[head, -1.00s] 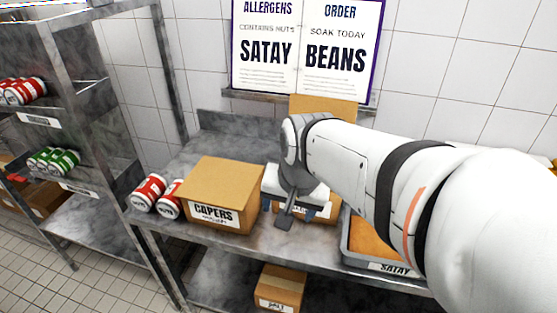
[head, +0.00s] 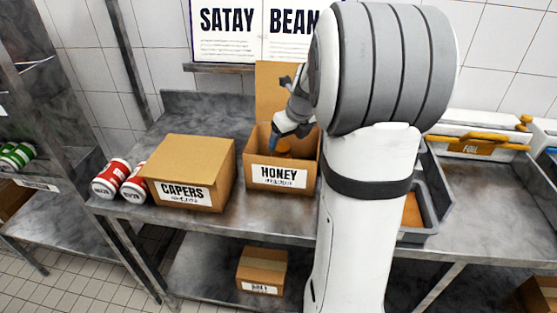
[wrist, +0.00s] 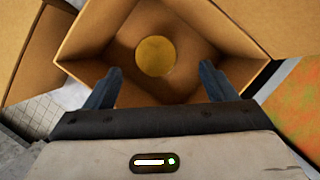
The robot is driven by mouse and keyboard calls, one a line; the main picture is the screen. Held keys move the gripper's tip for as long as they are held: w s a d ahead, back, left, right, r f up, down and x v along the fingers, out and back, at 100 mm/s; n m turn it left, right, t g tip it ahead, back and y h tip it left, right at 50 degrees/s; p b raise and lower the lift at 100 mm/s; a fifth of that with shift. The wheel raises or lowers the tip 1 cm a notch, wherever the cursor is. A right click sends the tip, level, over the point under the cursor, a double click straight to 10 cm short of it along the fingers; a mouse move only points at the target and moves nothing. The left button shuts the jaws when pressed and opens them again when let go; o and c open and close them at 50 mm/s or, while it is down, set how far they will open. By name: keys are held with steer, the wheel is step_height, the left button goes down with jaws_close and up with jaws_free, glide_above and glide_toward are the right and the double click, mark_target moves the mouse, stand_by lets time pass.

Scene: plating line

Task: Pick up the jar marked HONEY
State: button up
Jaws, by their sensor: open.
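An open cardboard box (head: 257,188) labelled HONEY stands on the steel table, its back flap upright. A round gold lid (wrist: 156,56) shows down inside it in the wrist view, seen from above; any label on that jar is hidden. In the head view a bit of orange (head: 286,152) shows inside the box, partly behind my gripper (head: 276,148). My gripper is open and empty, reaching down at the box opening. In the wrist view its two fingers (wrist: 161,70) are spread to either side, with the lid between and beyond them.
A closed box marked CAPERS (head: 202,150) stands just left of the open box. Two red-and-white cans (head: 111,178) lie further left. A grey tray (head: 420,228) sits to the right, partly behind my arm. A smaller box (head: 262,270) is on the lower shelf.

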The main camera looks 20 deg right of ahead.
mark_target(282, 147)
steer(key=x, duration=0.7)
steer(key=shift+w+a+f, duration=0.2)
steer(key=shift+w, duration=0.1)
steer(key=shift+c, duration=0.5)
steer(key=c, duration=1.1)
steer(key=shift+r, duration=0.1)
steer(key=shift+c, duration=0.2)
